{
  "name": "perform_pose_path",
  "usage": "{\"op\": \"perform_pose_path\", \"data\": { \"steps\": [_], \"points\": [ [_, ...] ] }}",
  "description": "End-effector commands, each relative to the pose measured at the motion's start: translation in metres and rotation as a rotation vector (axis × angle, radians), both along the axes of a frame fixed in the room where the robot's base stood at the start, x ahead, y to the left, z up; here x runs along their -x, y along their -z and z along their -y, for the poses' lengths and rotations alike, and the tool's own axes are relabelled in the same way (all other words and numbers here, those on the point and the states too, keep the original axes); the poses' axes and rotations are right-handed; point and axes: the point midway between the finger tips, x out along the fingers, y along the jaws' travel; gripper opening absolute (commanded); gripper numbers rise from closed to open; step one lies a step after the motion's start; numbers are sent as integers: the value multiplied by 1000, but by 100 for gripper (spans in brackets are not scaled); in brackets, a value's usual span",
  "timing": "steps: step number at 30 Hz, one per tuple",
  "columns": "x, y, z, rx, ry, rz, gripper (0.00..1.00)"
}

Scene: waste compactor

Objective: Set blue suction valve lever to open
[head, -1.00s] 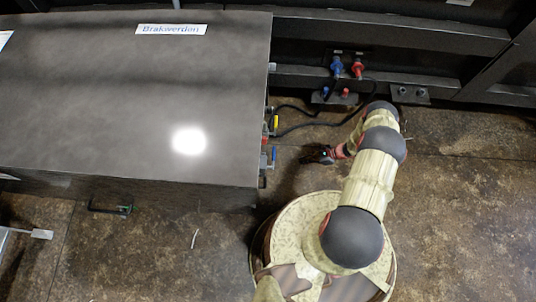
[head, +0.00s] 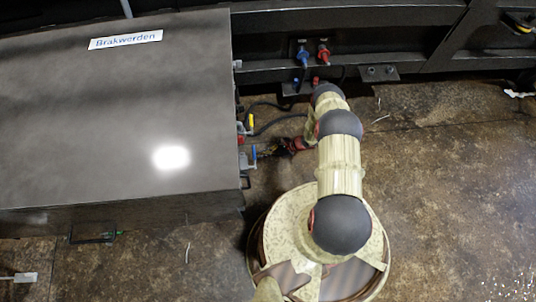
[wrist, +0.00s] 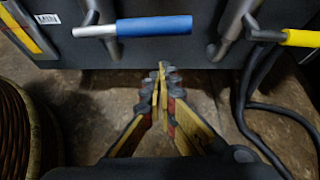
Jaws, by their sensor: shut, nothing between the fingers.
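The blue suction valve lever (wrist: 153,26) lies horizontally across the top of the wrist view, its blue sleeve on a silver stem at left. In the head view the blue lever (head: 254,152) shows at the right side of the grey cabinet (head: 110,110). My gripper (wrist: 162,70) is shut and empty. Its fingertips point at the cabinet and sit just below the lever in the wrist picture; I cannot tell whether they touch it. In the head view my gripper (head: 268,151) is beside the lever, partly dark and hard to make out.
A yellow lever (wrist: 302,38) is to the right of the blue one, with black hoses (wrist: 245,110) hanging below it. Blue (head: 303,57) and red (head: 323,54) couplings are on the back wall. A wicker-like round thing (wrist: 18,130) is at left in the wrist view.

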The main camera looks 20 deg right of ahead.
Motion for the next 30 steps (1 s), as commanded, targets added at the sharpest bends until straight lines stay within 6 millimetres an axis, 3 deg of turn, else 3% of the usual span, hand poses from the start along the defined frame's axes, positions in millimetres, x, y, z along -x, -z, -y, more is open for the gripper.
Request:
{"op": "perform_pose_path", "data": {
  "steps": [3, 9, 30],
  "points": [
    [-2, -15, -1, 2, -1, 3, 0],
    [-1, -26, -4, 2, 0, 2, 0],
    [8, -34, -3, 16, 2, 47, 0]
  ]
}}
